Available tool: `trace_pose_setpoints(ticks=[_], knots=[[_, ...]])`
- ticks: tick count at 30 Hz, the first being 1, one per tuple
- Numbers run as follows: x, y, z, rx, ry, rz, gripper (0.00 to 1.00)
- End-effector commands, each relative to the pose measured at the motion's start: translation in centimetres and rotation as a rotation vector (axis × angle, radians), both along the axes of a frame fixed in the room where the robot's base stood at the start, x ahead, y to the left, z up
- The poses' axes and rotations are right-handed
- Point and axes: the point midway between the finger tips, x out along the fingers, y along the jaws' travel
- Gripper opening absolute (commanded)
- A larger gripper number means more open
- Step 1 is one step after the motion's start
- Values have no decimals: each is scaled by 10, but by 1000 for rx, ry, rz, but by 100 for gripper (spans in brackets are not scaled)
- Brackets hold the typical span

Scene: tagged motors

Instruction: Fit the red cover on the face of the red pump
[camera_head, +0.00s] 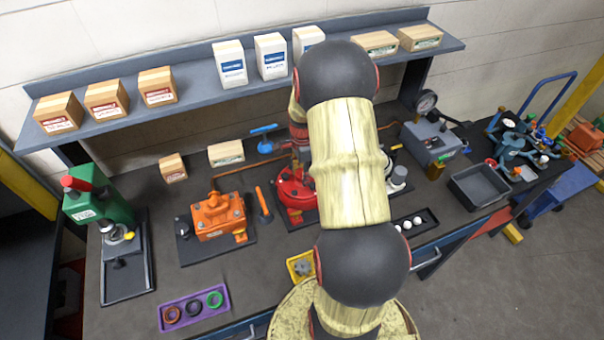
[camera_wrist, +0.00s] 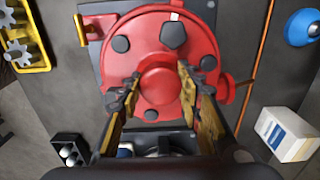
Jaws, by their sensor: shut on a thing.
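The red pump (camera_head: 292,190) stands on a dark base plate near the middle of the bench, partly hidden behind my arm in the head view. In the wrist view, its red side parts (camera_wrist: 228,89) show around the round red cover (camera_wrist: 146,62). The cover lies over the pump face, with several dark bolt heads around it. My gripper (camera_wrist: 160,84) is shut on the cover's raised middle boss, one finger on each side. I cannot tell whether the cover is fully seated or slightly above the face. The head view hides my fingers behind the arm.
An orange pump (camera_head: 218,212) stands left of the red one. A yellow tray of gears (camera_head: 300,264), a purple tray of rings (camera_head: 194,310) and a black tray of white balls (camera_head: 428,221) lie near the front. A gauge unit (camera_head: 430,140) stands at right.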

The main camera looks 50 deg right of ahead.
Motion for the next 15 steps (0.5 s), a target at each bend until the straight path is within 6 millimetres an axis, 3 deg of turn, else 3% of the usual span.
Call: trace_pose_setpoints(ticks=[2,3,15], knots=[[1,-1,0,-3,-3,0,0],[1,-1,0,-3,-3,0,36],[0,0,-1,0,-1,0,57]])
